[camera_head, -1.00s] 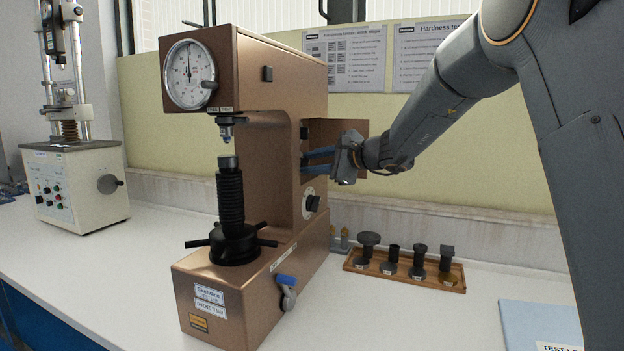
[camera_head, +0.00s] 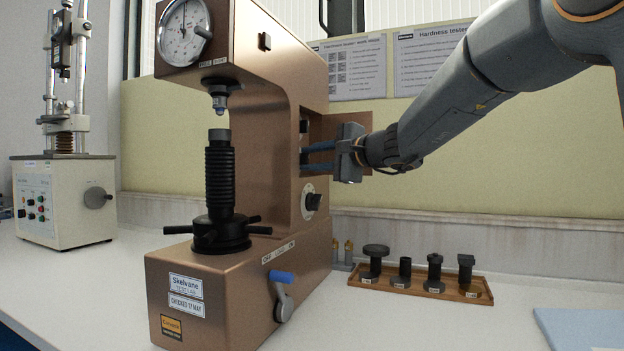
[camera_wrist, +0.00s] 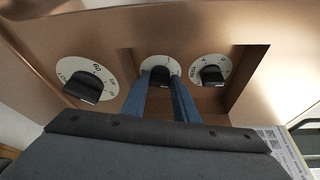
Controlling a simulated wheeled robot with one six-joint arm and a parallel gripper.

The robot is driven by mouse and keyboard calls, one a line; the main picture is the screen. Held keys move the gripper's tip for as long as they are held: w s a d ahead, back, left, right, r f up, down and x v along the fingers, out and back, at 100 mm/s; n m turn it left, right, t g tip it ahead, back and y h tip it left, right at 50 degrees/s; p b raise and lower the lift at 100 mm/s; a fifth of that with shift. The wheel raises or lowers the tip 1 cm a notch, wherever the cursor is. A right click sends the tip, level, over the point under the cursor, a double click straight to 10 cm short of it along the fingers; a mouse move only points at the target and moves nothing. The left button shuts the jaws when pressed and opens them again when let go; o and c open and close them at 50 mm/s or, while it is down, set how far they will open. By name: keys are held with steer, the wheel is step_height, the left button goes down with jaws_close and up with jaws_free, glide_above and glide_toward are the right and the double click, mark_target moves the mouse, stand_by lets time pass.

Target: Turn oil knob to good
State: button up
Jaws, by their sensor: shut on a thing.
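The bronze hardness tester (camera_head: 280,105) stands on the bench with an open recess in its side. In the wrist view, two black knobs on white dials sit inside the recess: a middle knob (camera_wrist: 163,74) and a right knob (camera_wrist: 211,77). My gripper (camera_wrist: 162,80) has its two blue fingers shut around the middle knob. The fingers cover part of its dial, and I cannot read its wording or tell by name which is the oil knob. In the head view, my gripper (camera_head: 308,158) reaches into the recess from the right.
A larger numbered knob (camera_wrist: 82,84) is outside the recess, left of it in the wrist view. The open door (camera_head: 354,130) stands close to my gripper. A blue-handled lever (camera_head: 283,290) is on the base. A wooden tray (camera_head: 425,285) of black anvils lies right of the tester.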

steer(key=shift+f+n+b, duration=0.35)
steer(key=shift+n+b, duration=0.35)
steer(key=shift+b, duration=2.2)
steer(key=shift+r+n+t+y+b, duration=0.15)
steer(key=shift+n+t+y+b, duration=0.2)
steer(key=shift+b, duration=0.9)
steer(key=o, duration=1.1)
steer(key=shift+c, duration=0.2)
steer(key=shift+s, duration=0.1)
steer(key=v, duration=0.7)
steer(key=shift+s+d+p, duration=0.2)
steer(key=shift+d+p, duration=0.05)
steer(key=shift+p, duration=0.1)
